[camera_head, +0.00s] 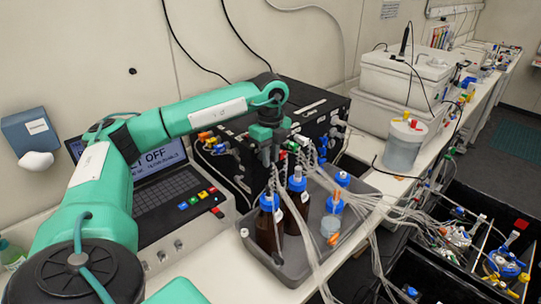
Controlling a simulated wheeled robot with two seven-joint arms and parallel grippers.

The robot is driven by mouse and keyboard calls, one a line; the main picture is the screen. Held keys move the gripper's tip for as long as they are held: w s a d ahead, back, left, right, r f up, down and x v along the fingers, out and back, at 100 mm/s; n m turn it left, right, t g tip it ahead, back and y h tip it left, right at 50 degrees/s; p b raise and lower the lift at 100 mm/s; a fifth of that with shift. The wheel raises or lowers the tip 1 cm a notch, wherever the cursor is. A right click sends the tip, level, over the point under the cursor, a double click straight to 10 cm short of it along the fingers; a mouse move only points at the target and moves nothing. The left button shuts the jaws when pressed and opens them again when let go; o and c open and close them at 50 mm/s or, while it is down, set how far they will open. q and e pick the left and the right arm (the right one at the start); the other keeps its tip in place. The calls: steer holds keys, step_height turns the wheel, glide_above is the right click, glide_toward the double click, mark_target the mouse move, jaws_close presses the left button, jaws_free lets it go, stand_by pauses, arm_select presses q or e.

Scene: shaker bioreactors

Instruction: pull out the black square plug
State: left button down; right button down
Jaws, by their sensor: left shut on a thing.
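My left gripper (268,157) points down in front of the black bioreactor box, above the grey tray with the bottles. Its fingers are close together, shut on a small dark thing that I take to be the black square plug, mostly hidden by the fingers. I cannot tell whether the plug is still seated. The black box (312,93) stands against the wall with coloured connectors and tubes on its front. My right gripper is not in view.
Brown bottles with blue caps (297,184) and a clear vessel (331,225) stand in the grey tray (291,270). Loose clear tubes (372,225) run right from it. A laptop-like panel (170,190) is at left, a white-lidded container (404,147) at right.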

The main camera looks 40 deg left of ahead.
arm_select(q)
steer(key=shift+d, duration=0.2)
steer(key=shift+d, duration=0.45)
steer(key=shift+s+d, duration=0.1)
steer(key=shift+d, duration=0.05)
steer(key=shift+d, duration=0.5)
steer(key=shift+d, duration=0.1)
steer(key=shift+s+d, duration=0.15)
steer(key=shift+d, duration=1.25)
